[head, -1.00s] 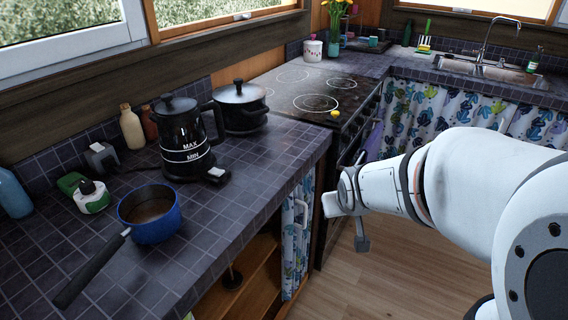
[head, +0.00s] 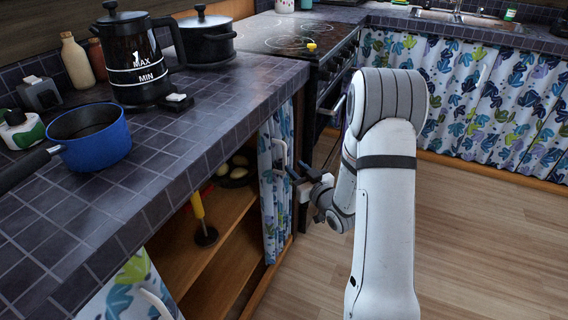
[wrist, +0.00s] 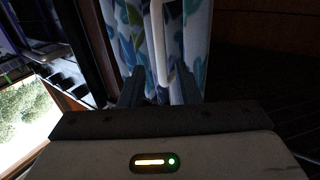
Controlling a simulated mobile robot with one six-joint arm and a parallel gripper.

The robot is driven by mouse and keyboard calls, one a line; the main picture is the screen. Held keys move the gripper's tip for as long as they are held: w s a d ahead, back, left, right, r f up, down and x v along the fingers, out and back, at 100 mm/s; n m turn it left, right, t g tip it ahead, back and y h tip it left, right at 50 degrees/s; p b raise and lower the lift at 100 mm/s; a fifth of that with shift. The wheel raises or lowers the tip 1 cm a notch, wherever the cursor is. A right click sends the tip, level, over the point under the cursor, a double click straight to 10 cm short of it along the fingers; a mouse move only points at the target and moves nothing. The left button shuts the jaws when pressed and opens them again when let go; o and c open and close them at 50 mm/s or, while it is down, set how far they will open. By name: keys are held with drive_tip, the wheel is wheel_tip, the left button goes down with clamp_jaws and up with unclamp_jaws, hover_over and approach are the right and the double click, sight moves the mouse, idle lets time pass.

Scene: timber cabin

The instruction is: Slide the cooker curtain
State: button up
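The curtain beside the cooker (head: 270,215), white with blue and green leaves, hangs bunched at the right end of the open cupboard under the counter. Its white upright handle (head: 279,155) faces my gripper (head: 298,178), which is close to it at the right. In the wrist view the white handle (wrist: 157,40) runs down between the two dark fingers of my gripper (wrist: 158,90). The fingers are apart, with gaps on both sides of the handle, so the gripper looks open. The patterned curtain (wrist: 192,45) hangs behind the handle. Whether a finger touches it is hard to tell.
The black cooker (head: 325,85) stands just right of the curtain. The tiled counter (head: 180,145) overhangs the cupboard and carries a blue pot (head: 100,155) and a kettle. A second curtain (head: 130,290) hangs at the lower left. Wooden floor (head: 465,240) is clear at the right.

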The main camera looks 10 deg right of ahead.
sight(286, 158)
drive_tip(key=x, duration=0.7)
drive_tip(key=shift+b, duration=0.4)
drive_tip(key=shift+c, duration=0.3)
clamp_jaws()
